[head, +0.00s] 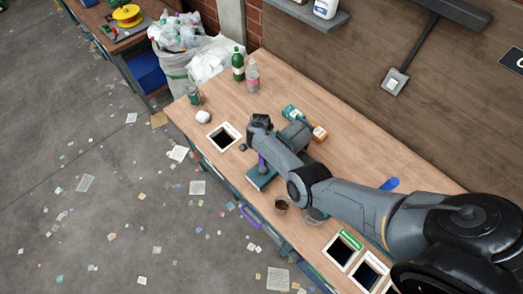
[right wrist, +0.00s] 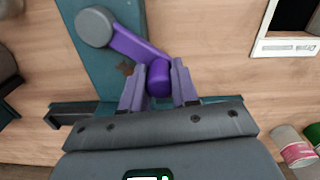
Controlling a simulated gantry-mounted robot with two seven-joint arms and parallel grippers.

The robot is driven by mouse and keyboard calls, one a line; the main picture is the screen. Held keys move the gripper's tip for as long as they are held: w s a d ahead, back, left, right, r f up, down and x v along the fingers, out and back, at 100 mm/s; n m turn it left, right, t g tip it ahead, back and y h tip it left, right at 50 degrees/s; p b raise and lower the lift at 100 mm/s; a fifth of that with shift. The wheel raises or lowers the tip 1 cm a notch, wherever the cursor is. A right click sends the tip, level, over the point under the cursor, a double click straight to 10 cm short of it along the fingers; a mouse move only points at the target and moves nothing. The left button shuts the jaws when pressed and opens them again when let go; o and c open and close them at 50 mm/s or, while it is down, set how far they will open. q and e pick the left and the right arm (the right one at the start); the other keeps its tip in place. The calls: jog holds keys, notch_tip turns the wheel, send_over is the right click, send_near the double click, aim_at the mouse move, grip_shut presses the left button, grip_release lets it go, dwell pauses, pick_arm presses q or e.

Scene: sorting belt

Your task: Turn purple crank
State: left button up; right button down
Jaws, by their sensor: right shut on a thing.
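The purple crank (right wrist: 140,50) runs from a round grey hub (right wrist: 94,27) to a knob (right wrist: 158,80) in the right wrist view. It is mounted on a teal base (right wrist: 88,70) on the wooden bench. My right gripper (right wrist: 159,86) is shut on the crank's knob, one finger on each side. In the head view only a small purple part of the crank (head: 262,163) shows above the teal base (head: 262,180); my right arm hides the rest. My left gripper is not in view.
A framed opening (head: 224,136) lies left of the crank on the bench (head: 330,110). A brown cup (head: 281,204) sits near the front edge. More framed openings (head: 342,250) lie at the right.

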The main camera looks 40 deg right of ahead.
jog(key=s+d+m, duration=0.1)
jog(key=m, duration=0.1)
jog(key=s+m, duration=0.1)
jog(key=shift+d+m+p, duration=0.35)
jog(key=shift+d+m, duration=0.05)
dwell(0.4)
jog(key=c, duration=0.8)
grip_release()
jog(key=shift+c, duration=0.2)
